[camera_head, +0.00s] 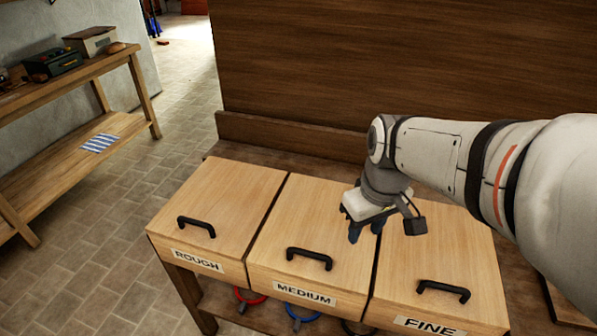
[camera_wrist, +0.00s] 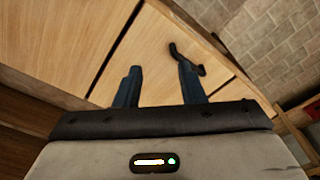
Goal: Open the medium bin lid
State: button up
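The medium bin lid (camera_head: 310,221) is a light wooden panel, shut, in the middle of three bins. Its black bar handle (camera_head: 309,258) is near the front edge, above the MEDIUM label (camera_head: 304,293). My gripper (camera_head: 365,232) hangs over the right part of this lid, behind and to the right of the handle. In the wrist view its two blue fingers (camera_wrist: 158,72) are apart with nothing between them. A black handle (camera_wrist: 187,60) shows there by the right fingertip; I cannot tell which lid it belongs to. The gap between fingertips and lid is unclear.
The rough bin lid (camera_head: 222,205) is on the left and the fine bin lid (camera_head: 440,255) on the right, both shut with black handles. A wooden panel (camera_head: 400,70) rises behind. A wooden bench (camera_head: 75,80) stands at left, with open tiled floor (camera_head: 130,200) between.

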jog(key=w+a+f+n+g+b, duration=0.3)
jog(key=w+a+f+n, duration=0.5)
jog(key=w+a+n, duration=0.1)
send_over(308, 260)
jog(key=shift+n, duration=0.3)
notch_tip(308, 260, down, 7)
jog(key=shift+f, duration=0.15)
jog(key=shift+d, duration=0.1)
jog(key=shift+c, duration=0.6)
grip_shut()
